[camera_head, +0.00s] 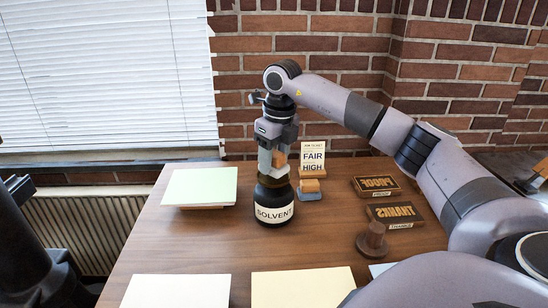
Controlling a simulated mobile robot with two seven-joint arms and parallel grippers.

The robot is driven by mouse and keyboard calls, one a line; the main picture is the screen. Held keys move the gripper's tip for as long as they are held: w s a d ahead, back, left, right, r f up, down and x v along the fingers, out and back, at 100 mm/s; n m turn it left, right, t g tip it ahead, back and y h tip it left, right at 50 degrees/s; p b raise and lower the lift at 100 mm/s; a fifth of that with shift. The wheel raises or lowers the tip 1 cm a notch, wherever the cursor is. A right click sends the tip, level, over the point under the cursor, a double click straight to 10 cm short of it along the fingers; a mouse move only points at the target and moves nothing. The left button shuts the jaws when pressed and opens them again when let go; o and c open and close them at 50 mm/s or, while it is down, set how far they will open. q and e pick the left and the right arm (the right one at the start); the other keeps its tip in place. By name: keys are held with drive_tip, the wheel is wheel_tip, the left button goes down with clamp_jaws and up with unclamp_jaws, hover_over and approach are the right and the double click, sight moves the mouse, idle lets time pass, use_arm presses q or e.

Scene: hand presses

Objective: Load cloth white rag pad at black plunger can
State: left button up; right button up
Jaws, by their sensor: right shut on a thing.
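The black plunger can (274,197), with a white label reading SOLVENT, stands upright on the wooden table. My right gripper (273,172) points down right over the can's top and is shut on a small piece with a tan, wood-like part (281,158). It looks like the handle of the rag pad, but the fingers hide most of it. I cannot tell whether its underside touches the plunger top. A similar tan block with a blue-grey base (311,190) stands on the table just right of the can. My left gripper is not in view.
A sign reading FAIR and HIGH (312,158) stands behind the can. A pale green sheet stack (200,186) is left; white (176,291) and cream sheets (302,288) lie in front.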

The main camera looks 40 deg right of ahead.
sight(274, 152)
drive_tip(key=shift+f, duration=0.45)
idle(0.4)
drive_tip(key=shift+f, duration=0.15)
idle(1.3)
wheel_tip(274, 152, up, 3)
drive_tip(key=p, duration=0.2)
drive_tip(key=shift+p, duration=0.3)
drive_tip(key=shift+r+p, duration=0.3)
drive_tip(key=shift+r, duration=1.8)
drive_tip(key=shift+a, duration=0.1)
